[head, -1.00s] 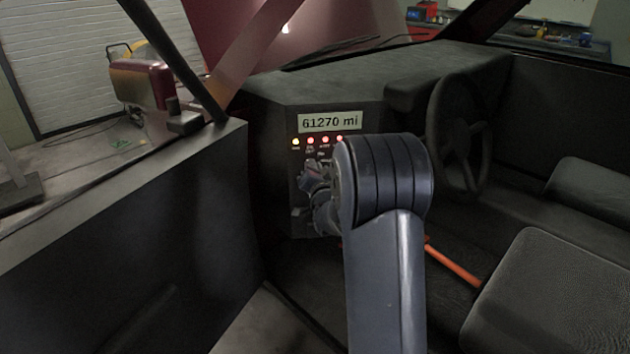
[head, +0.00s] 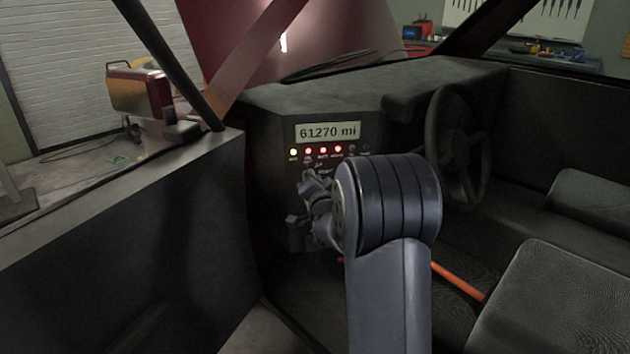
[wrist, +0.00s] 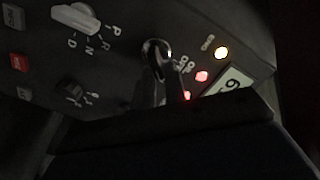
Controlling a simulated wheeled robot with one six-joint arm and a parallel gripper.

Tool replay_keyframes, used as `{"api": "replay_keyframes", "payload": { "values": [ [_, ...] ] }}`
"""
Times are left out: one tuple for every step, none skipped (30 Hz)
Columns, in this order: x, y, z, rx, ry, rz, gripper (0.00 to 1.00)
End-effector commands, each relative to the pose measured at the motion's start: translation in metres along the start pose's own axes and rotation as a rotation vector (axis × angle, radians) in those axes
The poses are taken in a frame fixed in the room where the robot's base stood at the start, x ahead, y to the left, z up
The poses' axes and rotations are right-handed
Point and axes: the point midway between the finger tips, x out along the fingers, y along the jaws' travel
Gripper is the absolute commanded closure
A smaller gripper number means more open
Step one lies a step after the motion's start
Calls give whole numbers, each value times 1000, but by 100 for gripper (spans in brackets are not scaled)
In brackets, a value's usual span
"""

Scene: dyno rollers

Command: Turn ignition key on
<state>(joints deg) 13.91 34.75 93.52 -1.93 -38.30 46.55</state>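The ignition switch (wrist: 156,52) shows in the wrist view as a shiny round metal piece on the dark dash panel, with OFF and ON lettering beside it. Its lower part meets dark shapes, and I cannot tell whether my gripper touches it. In the head view my gripper (head: 312,188) is close to the front of the dash panel (head: 280,175), below the lit warning lights (head: 323,150). The key is not distinguishable there. My gripper's fingers are too dark and small to show whether they are open or shut.
A white selector knob (wrist: 75,18) with P R N D letters and a dark knob (wrist: 70,88) sit near the switch. The mileage display (head: 328,132) is above the lights. The steering wheel (head: 457,145) and seat (head: 535,300) are at right, the door (head: 130,240) at left.

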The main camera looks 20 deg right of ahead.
Motion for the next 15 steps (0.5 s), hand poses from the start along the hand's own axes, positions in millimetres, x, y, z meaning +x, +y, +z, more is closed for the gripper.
{"api": "replay_keyframes", "payload": {
  "values": [
    [0,0,0,0,0,0,83],
    [0,0,0,0,0,0,81],
    [0,0,0,0,0,0,77],
    [0,0,0,0,0,0,75],
    [0,0,0,0,0,0,73],
    [0,0,0,0,0,0,69],
    [0,0,0,0,0,0,69],
    [0,0,0,0,0,0,69],
    [0,0,0,-1,0,0,69],
    [0,0,0,-1,0,0,69],
    [0,0,0,-1,0,0,69],
    [0,0,0,-1,0,0,69],
    [0,0,0,-1,0,0,69],
    [-1,0,0,-1,0,0,69],
    [-2,0,0,-1,0,0,69]
  ]
}}
